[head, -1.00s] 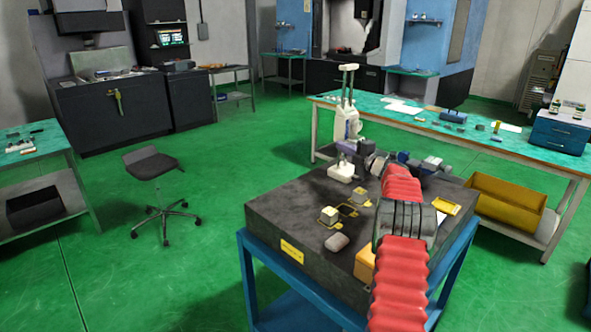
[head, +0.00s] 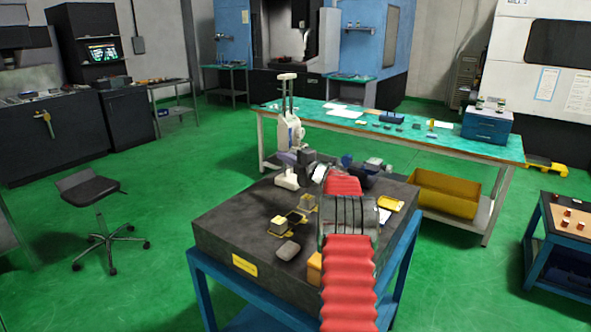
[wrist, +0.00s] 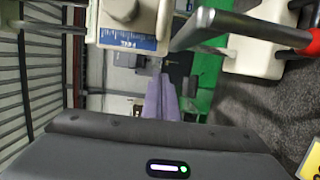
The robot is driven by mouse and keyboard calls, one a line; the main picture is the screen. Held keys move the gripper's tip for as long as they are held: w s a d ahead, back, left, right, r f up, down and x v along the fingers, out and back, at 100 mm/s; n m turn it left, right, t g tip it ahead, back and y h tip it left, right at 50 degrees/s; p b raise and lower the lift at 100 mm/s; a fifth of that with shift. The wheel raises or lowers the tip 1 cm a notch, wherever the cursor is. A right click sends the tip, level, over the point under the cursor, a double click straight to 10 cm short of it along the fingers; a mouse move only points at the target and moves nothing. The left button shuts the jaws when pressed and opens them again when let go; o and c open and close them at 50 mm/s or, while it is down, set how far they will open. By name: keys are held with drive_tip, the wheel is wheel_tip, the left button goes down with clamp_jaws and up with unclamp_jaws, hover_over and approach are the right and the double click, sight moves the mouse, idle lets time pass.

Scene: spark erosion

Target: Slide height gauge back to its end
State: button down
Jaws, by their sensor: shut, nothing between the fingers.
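The height gauge (head: 289,132) is cream-white with two dark upright columns and a white cap. It stands upright at the far edge of the dark granite plate (head: 232,232). My gripper (head: 290,158) is beside the gauge's lower part, fingers shut and empty; the arm hides part of the plate. In the wrist view the purple-grey fingers (wrist: 162,97) point away from the camera. The gauge's cream body with a blue label (wrist: 128,40) shows above them, its base (wrist: 250,55) at right, and a dark bar with a red tip crosses there. I cannot tell whether the fingers touch the gauge.
Small blocks with yellow tops (head: 278,223) and a grey rounded piece (head: 287,250) lie on the plate near my arm. A green-topped bench (head: 420,137) stands behind, with a yellow bin (head: 445,196) below. A stool (head: 91,190) stands on open green floor at left.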

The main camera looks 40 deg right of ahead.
drive_tip(key=s+a, duration=0.2)
drive_tip(key=s, duration=0.8)
drive_tip(key=shift+s, duration=0.15)
idle(0.4)
drive_tip(key=w+a+r+m+g+h, duration=0.1)
drive_tip(key=a+r+m+g+h, duration=0.2)
drive_tip(key=a+r+m+h, duration=0.7)
drive_tip(key=s+a+r+m+g+y, duration=0.1)
drive_tip(key=s+a+y, duration=0.1)
drive_tip(key=a, duration=0.5)
drive_tip(key=s+a+r+g+y, duration=0.1)
drive_tip(key=s+a+r+y, duration=0.15)
drive_tip(key=a, duration=0.35)
drive_tip(key=s+a+f+m+g+y, duration=0.2)
drive_tip(key=s+a+f, duration=0.3)
drive_tip(key=s+a, duration=0.5)
drive_tip(key=s+a+f+m+g+y, duration=0.2)
drive_tip(key=s+a+f, duration=0.3)
drive_tip(key=s+a, duration=0.5)
drive_tip(key=s+a+f+m+g+y, duration=0.2)
drive_tip(key=s+a+f, duration=0.3)
drive_tip(key=s+a, duration=0.5)
drive_tip(key=shift+s+a+f+m+g, duration=0.15)
drive_tip(key=shift+s+a+m+g, duration=0.2)
drive_tip(key=shift+s+g, duration=0.5)
